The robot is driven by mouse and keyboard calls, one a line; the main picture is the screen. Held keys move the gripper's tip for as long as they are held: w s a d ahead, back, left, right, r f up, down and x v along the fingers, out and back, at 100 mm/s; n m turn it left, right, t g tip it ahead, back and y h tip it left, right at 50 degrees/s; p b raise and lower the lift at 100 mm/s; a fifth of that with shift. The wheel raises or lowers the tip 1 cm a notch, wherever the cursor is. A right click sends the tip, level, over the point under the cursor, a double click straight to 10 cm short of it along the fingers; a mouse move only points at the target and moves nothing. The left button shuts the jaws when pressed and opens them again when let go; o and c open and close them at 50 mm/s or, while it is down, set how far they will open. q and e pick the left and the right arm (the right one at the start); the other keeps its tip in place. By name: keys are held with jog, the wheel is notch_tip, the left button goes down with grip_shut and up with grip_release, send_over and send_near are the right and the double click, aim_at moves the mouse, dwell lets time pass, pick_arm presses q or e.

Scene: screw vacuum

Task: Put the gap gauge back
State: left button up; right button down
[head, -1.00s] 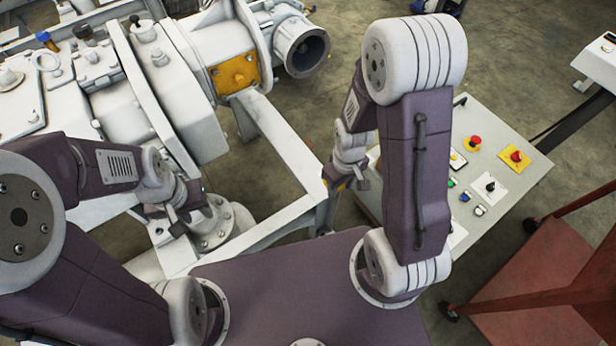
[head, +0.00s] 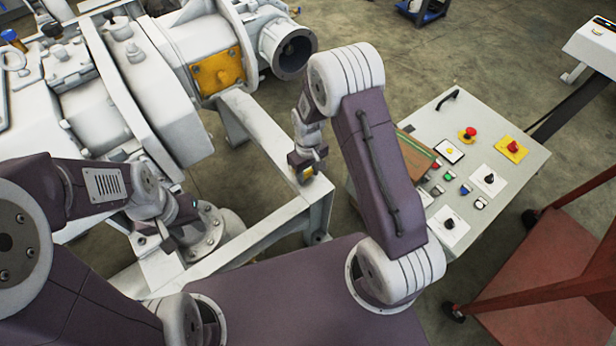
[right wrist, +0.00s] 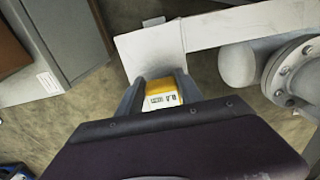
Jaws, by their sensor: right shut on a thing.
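The gap gauge (right wrist: 162,93) is a small yellow device with a white display face. In the right wrist view it sits between the two fingers of my right gripper (right wrist: 161,96), which is shut on it.
The grey control console (head: 470,120) with buttons and knobs stands to the right. A brown, flat board or tray (head: 418,158) lies on its left side, partly behind my right arm. The white machine frame (head: 262,130) is close to my right gripper. A red metal frame (head: 530,270) stands at lower right.

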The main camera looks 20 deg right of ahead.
jog(key=shift+f, duration=0.55)
pick_arm(q)
jog(key=shift+f, duration=0.2)
pick_arm(e)
jog(key=shift+r, duration=0.15)
jog(key=c, duration=0.8)
grip_release()
jog(key=shift+o, duration=0.2)
notch_tip(320, 180, up, 12)
jog(key=p, duration=0.6)
pick_arm(q)
notch_tip(320, 180, up, 5)
jog(key=shift+r, duration=0.1)
pick_arm(e)
jog(key=s+d+r+m, duration=0.1)
jog(key=s+r+m, duration=0.1)
jog(key=s, duration=0.4)
jog(key=s+d+r+m+t, duration=0.1)
jog(key=s+r+m, duration=0.1)
jog(key=s+r, duration=0.3)
jog(key=s, duration=0.2)
jog(key=shift+s+d, duration=0.3)
jog(key=shift+d, duration=0.1)
